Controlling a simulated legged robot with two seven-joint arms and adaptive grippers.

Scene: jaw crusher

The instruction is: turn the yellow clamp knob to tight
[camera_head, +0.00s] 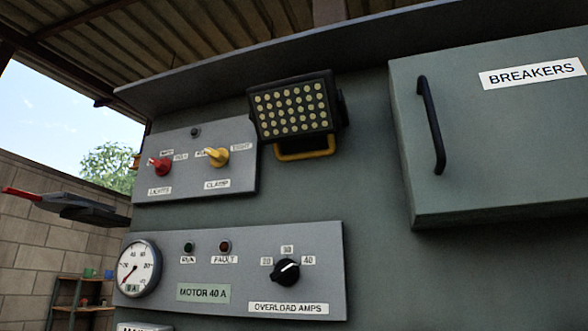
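The yellow clamp knob (217,157) sits on the upper grey switch panel (190,185), above a white label reading CLAMP (217,184). Its bar slants, with one end up and left toward a small label that it partly covers. A second small label (241,147), which seems to read TIGHT, is at the knob's upper right and is clear of the bar. The exact pointing end is too small to tell for certain. Neither of my grippers can be made out in the head view, and nothing touches the knob.
A red knob (160,165) labelled LIGHTS is left of the clamp knob. A lamp (293,107) with a yellow handle (305,148) juts out at the right. Below are a gauge (138,269) and a black overload dial (286,272). A breakers box (490,140) protrudes farther right.

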